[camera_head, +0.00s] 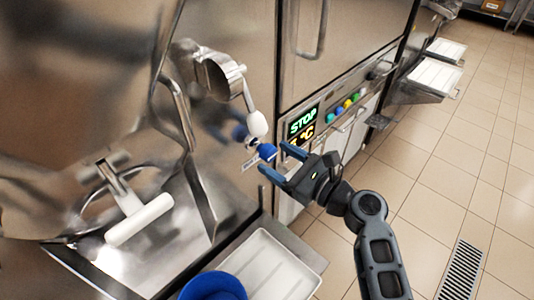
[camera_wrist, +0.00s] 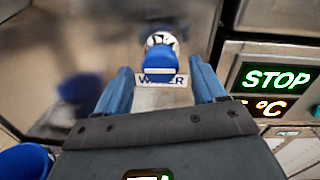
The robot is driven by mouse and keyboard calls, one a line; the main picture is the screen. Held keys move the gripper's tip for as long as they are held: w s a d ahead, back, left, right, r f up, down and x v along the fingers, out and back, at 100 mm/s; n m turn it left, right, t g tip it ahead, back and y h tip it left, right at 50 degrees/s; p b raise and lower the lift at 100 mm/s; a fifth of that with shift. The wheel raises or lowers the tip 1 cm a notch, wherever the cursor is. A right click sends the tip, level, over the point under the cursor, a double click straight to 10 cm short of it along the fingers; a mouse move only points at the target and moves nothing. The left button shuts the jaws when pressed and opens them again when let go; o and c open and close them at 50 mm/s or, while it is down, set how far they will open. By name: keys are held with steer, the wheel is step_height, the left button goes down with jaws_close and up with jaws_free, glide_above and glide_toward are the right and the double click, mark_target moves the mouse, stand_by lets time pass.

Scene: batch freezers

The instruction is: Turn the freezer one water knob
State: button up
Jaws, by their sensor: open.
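The water knob (camera_head: 266,151) is a small blue knob on the steel front of the freezer, beside a white label. In the wrist view the blue knob (camera_wrist: 161,62) sits in front of a label (camera_wrist: 163,88) on which "WATER" can be partly read. My gripper (camera_head: 277,160) is open, with its two blue fingers to either side of the knob in the picture. In the wrist view the fingers (camera_wrist: 162,82) flank the knob left and right with gaps. I see no clear contact.
A lever with a white ball end (camera_head: 257,123) hangs just above the knob. A lit STOP panel (camera_head: 303,122) is close on the right. A white tray (camera_head: 262,268) and a blue bowl (camera_head: 213,287) stand below.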

mark_target(273, 157)
steer(key=shift+x, duration=1.75)
steer(key=shift+f, duration=0.1)
steer(key=c, duration=1)
